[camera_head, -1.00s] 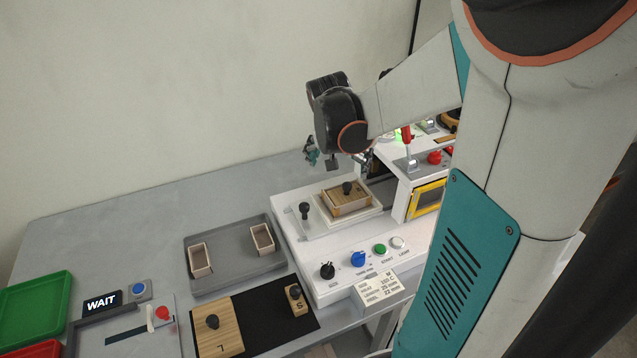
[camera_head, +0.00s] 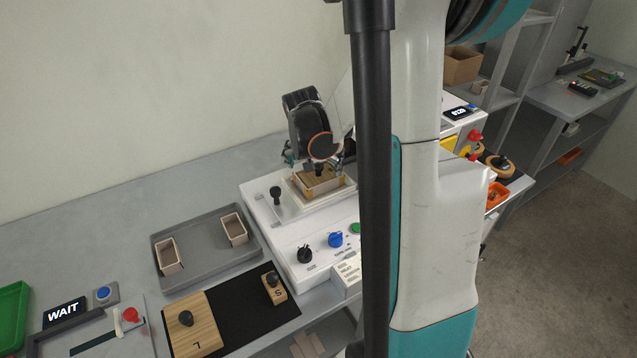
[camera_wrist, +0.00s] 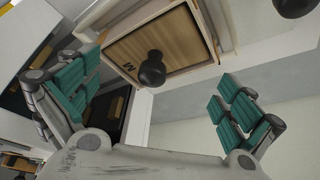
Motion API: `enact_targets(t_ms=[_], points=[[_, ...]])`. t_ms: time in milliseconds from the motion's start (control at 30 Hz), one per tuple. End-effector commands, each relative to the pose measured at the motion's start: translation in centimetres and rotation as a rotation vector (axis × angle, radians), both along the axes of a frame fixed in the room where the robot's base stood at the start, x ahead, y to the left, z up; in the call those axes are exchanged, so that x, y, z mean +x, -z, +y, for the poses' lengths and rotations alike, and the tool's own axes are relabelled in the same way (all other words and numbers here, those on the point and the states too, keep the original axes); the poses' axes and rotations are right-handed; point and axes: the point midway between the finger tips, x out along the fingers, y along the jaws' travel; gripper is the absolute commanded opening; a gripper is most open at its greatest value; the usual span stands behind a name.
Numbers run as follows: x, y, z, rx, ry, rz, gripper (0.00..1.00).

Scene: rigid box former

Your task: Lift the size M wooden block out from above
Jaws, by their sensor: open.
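The size M wooden block (camera_wrist: 180,38) has a black knob (camera_wrist: 152,70) and the letter M on its top. It sits inside a light wooden box frame in the white tray of the machine; in the head view the block (camera_head: 318,180) shows partly under my gripper. My gripper (camera_wrist: 165,100) is open, its teal-padded fingers spread to either side of the knob in the wrist view, with nothing between them touching it. In the head view my gripper (camera_head: 318,163) is just above the block, its fingertips partly hidden.
The white machine (camera_head: 290,230) has a black knob lever (camera_head: 276,194) left of the block and a blue button (camera_head: 335,240) in front. A grey tray (camera_head: 195,270) with two small boxes and blocks L (camera_head: 196,335) and S (camera_head: 276,293) stand to the left. My column hides part of the machine.

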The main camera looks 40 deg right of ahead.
Motion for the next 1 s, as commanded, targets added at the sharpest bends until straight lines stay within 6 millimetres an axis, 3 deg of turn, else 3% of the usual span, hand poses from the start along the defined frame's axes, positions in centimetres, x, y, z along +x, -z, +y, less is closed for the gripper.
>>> enact_targets(t_ms=[100,300,700,800,1000], points=[[0.23,1.15,-0.33,0.0,0.0,0.0,1.0],[0.23,1.04,-0.34,0.0,0.0,0.0,1.0],[0.28,1.1,-0.27,0.001,-0.001,-0.002,0.09],[0.28,1.15,-0.23,0.002,-0.001,-0.002,0.0],[0.26,1.25,-0.17,0.004,-0.001,-0.001,0.0]])
